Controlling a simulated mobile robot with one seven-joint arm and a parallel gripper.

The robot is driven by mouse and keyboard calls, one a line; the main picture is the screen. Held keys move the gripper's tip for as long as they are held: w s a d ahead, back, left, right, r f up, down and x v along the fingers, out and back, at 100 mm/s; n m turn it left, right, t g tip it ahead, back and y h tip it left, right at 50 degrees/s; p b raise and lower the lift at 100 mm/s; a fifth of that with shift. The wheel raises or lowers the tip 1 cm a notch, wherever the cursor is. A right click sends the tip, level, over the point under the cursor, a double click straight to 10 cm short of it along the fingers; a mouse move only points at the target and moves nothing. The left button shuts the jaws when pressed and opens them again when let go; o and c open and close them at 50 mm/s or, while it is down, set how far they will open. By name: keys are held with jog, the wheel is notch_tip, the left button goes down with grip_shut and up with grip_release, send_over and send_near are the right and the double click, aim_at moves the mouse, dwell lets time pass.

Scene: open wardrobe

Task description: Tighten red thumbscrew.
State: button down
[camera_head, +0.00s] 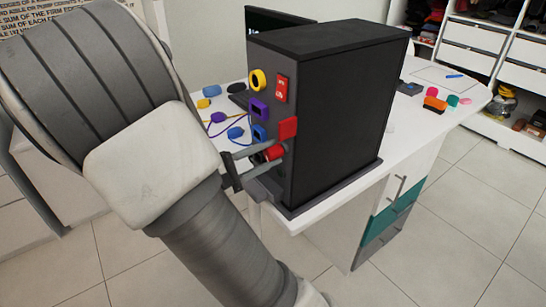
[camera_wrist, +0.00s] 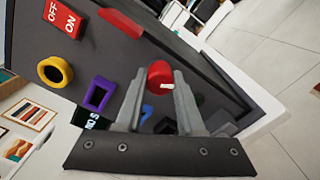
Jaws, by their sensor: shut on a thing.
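The red thumbscrew (camera_wrist: 159,72) is a round red knob with a white mark, on the panel face of the black computer-like case (camera_head: 340,110). In the wrist view my gripper (camera_wrist: 161,80) has one finger on each side of it and is shut on it. In the head view the red thumbscrew (camera_head: 275,152) shows between the fingertips of my gripper (camera_head: 272,155), low on the panel's near edge. The fingers hide part of the knob's sides.
On the panel are a red OFF/ON switch (camera_head: 282,88), a yellow ring (camera_head: 257,80), a purple square port (camera_head: 258,108), a blue port (camera_head: 259,132) and a red block (camera_head: 288,128). The case stands on a white table (camera_head: 405,120) with small coloured items. Shelves stand at right.

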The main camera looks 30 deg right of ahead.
jog(key=shift+f+m+b, duration=0.1)
jog(key=shift+m+b, duration=1.95)
jog(key=shift+m, duration=0.15)
jog(key=shift+m, duration=0.4)
jog(key=shift+c, duration=2.2)
grip_release()
jog(key=shift+c, duration=0.4)
